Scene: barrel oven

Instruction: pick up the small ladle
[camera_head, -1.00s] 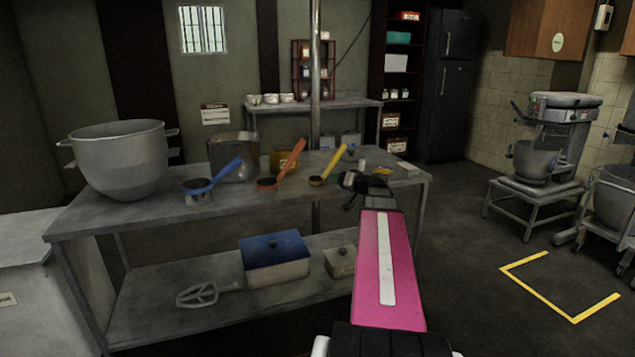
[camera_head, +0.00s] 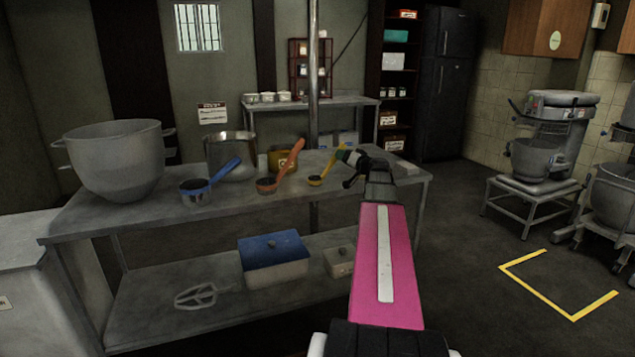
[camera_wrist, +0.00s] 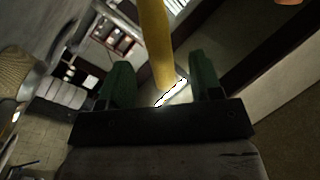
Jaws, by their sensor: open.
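Three ladles stand in a row on the metal table (camera_head: 110,222). The smallest is the yellow-handled ladle (camera_head: 315,181) at the right, its cup on the table and its handle slanting up to the right. The orange-handled ladle (camera_head: 267,185) and the larger blue-handled ladle (camera_head: 197,192) stand to its left. My gripper (camera_head: 345,154) is at the top of the yellow handle. In the wrist view the yellow handle (camera_wrist: 155,40) runs between the two green fingers of my gripper (camera_wrist: 152,82). The fingers are apart, with gaps on both sides of the handle.
A large metal bowl (camera_head: 115,160) stands at the table's left end, and a metal pot (camera_head: 230,155) and an ochre container (camera_head: 282,160) stand behind the ladles. A white block (camera_head: 405,168) lies near the right edge. A blue-lidded box (camera_head: 273,262) is on the lower shelf.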

